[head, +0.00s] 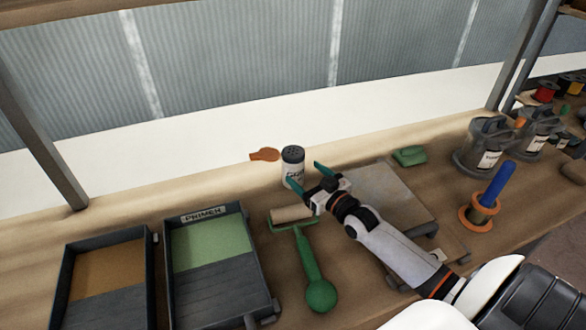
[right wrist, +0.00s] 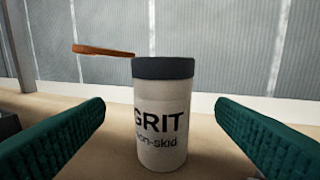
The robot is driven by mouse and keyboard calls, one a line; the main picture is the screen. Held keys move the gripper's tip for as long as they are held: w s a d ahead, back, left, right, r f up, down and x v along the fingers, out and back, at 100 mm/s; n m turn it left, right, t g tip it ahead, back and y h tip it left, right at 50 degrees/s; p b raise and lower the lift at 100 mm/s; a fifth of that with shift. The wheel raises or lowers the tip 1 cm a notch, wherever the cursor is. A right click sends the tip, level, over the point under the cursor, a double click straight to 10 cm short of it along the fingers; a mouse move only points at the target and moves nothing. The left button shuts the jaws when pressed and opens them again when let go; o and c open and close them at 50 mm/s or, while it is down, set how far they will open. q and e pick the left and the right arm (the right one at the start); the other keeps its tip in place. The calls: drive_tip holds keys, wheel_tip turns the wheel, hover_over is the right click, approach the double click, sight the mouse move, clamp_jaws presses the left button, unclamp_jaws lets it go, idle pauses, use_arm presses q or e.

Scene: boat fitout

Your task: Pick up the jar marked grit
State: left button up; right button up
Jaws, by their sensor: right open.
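The grit jar (head: 293,169) is a pale cylinder with a dark lid, standing upright near the back edge of the bench in the head view. In the right wrist view the jar (right wrist: 160,120) shows its "GRIT" and "non-skid" lettering. My right gripper (head: 307,174) is open at the jar, its green fingers pointing towards it. In the right wrist view the fingers (right wrist: 162,140) stand to either side of the jar, with a gap on each side. My left gripper is not in view.
A green-handled roller (head: 315,285) lies just in front of the jar. A primer tray (head: 175,262) and another tray (head: 66,262) stand at the left. An orange-brown flat item (head: 264,154) is behind the jar. A grey board (head: 398,195) lies under my right arm.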

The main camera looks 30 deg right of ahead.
sight(300, 168)
drive_tip(key=w, duration=0.3)
drive_tip(key=shift+a, duration=0.1)
drive_tip(key=shift+w+r, duration=0.15)
drive_tip(key=shift+w, duration=0.35)
drive_tip(key=w, duration=0.4)
drive_tip(key=shift+w+a, duration=0.1)
drive_tip(key=shift+w, duration=0.1)
drive_tip(key=shift+r, duration=0.1)
drive_tip(key=c, duration=1.1)
